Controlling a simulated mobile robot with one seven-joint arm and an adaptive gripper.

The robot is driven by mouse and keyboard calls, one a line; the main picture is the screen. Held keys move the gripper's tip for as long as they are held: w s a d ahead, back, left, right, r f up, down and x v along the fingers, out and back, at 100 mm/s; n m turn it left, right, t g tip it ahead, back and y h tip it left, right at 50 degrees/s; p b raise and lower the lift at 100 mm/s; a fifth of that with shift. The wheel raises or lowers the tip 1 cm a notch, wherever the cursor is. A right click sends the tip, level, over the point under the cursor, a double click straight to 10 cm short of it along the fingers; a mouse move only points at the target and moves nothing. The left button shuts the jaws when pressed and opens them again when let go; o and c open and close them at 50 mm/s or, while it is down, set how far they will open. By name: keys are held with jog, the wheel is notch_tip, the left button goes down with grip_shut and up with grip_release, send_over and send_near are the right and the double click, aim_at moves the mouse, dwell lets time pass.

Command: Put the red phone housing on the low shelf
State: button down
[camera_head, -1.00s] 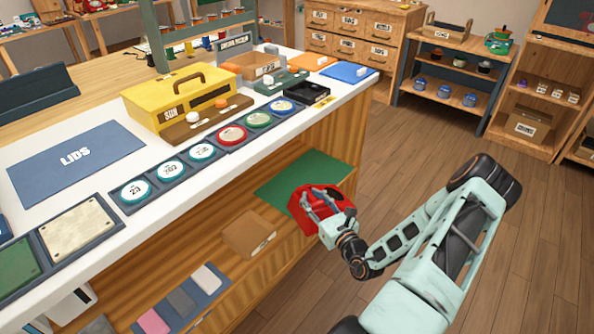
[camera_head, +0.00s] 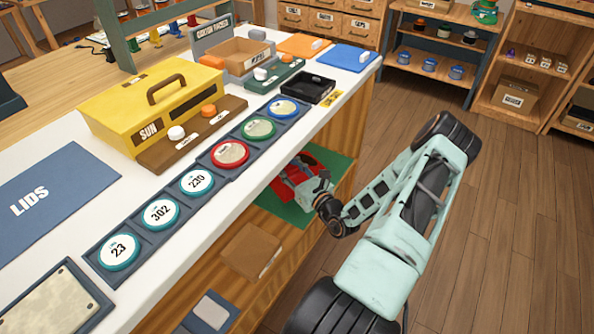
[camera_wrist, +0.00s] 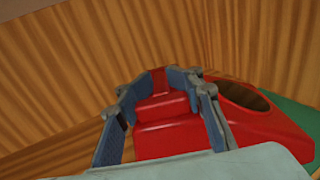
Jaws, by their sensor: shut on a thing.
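The red phone housing (camera_wrist: 265,135) is between the fingers of my gripper (camera_wrist: 162,98) in the wrist view, with its round opening to the right. In the head view the red housing (camera_head: 287,178) is partly hidden behind my gripper (camera_head: 312,182) and the counter edge. It is inside the low shelf (camera_head: 230,220) under the counter, over the green mat (camera_head: 338,163). The mat's green also shows at the right in the wrist view (camera_wrist: 298,117). I cannot tell whether the housing touches the mat.
A brown box (camera_head: 250,250) sits on the low shelf nearer the camera. The white counter top (camera_head: 215,115) overhangs the shelf and carries round dials and a yellow SUN box (camera_head: 150,105). Wooden walls stand close around my gripper in the wrist view. The floor at right is clear.

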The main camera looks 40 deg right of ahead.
jog(key=w+d+f, duration=0.1)
jog(key=w+d+f+b, duration=0.1)
jog(key=d, duration=0.1)
jog(key=w+d+f+b, duration=0.1)
jog(key=w+d, duration=0.1)
jog(key=shift+w+d+f, duration=0.1)
jog(key=shift+f, duration=0.1)
jog(key=w+d+f+b, duration=0.2)
jog(key=f, duration=0.1)
jog(key=w+d+f+b, duration=0.1)
jog(key=f, duration=0.1)
jog(key=shift+d, duration=0.15)
jog(key=shift+d+f, duration=0.15)
jog(key=shift+w+f+b, duration=0.15)
jog(key=shift+f+b, duration=0.65)
jog(key=shift+f, duration=0.8)
jog(key=shift+f, duration=0.1)
jog(key=c, duration=1.3)
grip_release()
jog(key=shift+f, duration=0.1)
